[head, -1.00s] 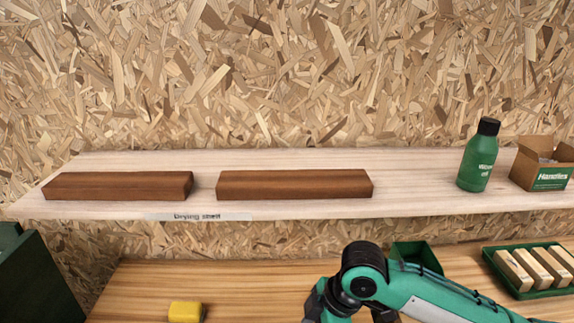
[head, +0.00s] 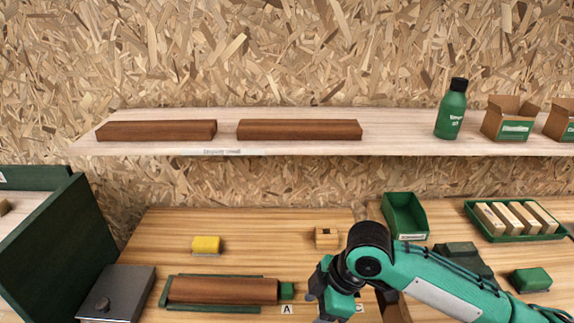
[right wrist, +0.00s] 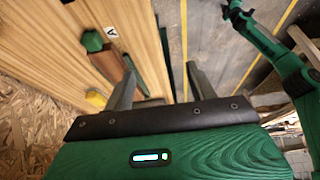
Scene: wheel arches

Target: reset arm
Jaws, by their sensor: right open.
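My right arm (head: 435,280) comes in from the right in the head view, bent over the bench. Its gripper points down near the bottom edge, where its fingertips are hard to make out. In the right wrist view my right gripper (right wrist: 161,85) has its two fingers apart with nothing between them. My left gripper is not seen in the head view. A teal arm link (right wrist: 270,45) shows at the upper right of the wrist view.
A brown bar (head: 222,290) lies in a green holder by label A, left of my right gripper. The shelf (head: 400,140) holds two brown bars and a bottle (head: 451,108).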

